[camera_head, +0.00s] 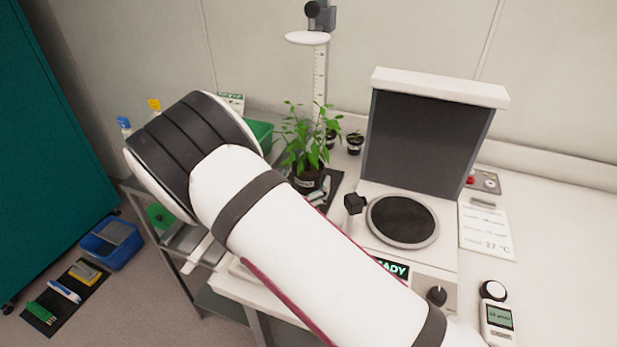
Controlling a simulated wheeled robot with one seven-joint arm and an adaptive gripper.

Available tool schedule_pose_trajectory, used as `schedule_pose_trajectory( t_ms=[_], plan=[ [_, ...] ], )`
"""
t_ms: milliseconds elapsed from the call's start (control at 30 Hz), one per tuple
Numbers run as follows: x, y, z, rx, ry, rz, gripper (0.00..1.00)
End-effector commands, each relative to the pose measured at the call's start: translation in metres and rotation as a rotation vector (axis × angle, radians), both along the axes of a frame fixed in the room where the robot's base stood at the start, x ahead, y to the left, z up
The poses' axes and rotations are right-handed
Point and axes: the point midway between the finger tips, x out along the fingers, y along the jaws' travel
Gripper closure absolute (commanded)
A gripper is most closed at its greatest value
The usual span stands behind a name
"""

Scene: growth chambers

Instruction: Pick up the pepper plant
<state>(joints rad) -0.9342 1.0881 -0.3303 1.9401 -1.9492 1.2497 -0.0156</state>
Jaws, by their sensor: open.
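The pepper plant (303,137) stands upright in a dark pot (307,180) on the bench, left of the white instrument. Its leaves are in clear view, and my arm passes in front of the lower left of the pot. My white arm reaches from the lower right up to a large black-banded joint at the left. I cannot make out my gripper; the arm may hide it.
A white instrument with a dark upright panel (425,145) and round dark plate (403,220) stands right of the plant. Two small pots (355,143) and a measuring stand (320,75) are behind it. A handheld meter (499,322) lies front right. A blue bin (112,245) is on the floor.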

Motion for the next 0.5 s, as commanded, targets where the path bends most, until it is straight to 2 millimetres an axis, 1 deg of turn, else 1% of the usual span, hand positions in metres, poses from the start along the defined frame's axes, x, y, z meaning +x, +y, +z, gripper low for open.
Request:
schedule_pose_trajectory(
  t_ms=[100, 233, 333, 500],
  plan=[
    [0.019, -0.004, 0.002, 0.000, -0.002, -0.004, 0.08],
    [0.033, -0.009, 0.002, 0.001, -0.001, -0.002, 0.08],
    [0.038, -0.012, 0.002, 0.001, -0.001, -0.002, 0.08],
    [0.039, -0.012, 0.002, 0.001, -0.001, -0.001, 0.08]
  ],
)
